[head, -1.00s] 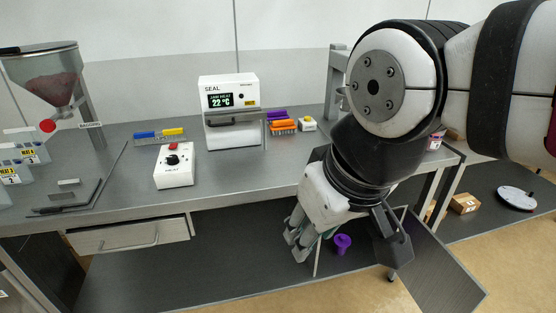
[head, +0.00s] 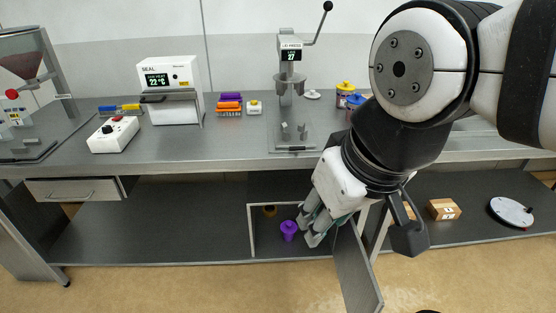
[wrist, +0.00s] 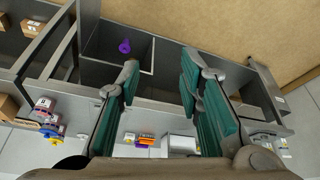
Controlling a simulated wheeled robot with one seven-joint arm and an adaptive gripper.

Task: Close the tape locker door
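The tape locker (head: 251,232) is a pale-framed box under the workbench, and its front is open. Its grey door (head: 358,272) stands swung out toward the floor from the locker's right side. A purple spool-like piece (head: 289,230) and a small yellowish piece (head: 269,211) are inside. My gripper (head: 312,232) is in front of the locker opening, left of the door in the head view. In the wrist view, the fingers (wrist: 160,70) are spread with nothing between them. The purple piece (wrist: 124,46) shows beyond the fingers. I cannot tell whether the gripper touches the door.
The workbench top (head: 235,140) overhangs the locker. It carries a sealer (head: 172,95), a white control box (head: 113,135) and a lever press (head: 291,95). Cardboard boxes (head: 443,209) and a round white plate (head: 511,211) lie on the shelf at right. Brown floor (head: 200,290) is clear in front.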

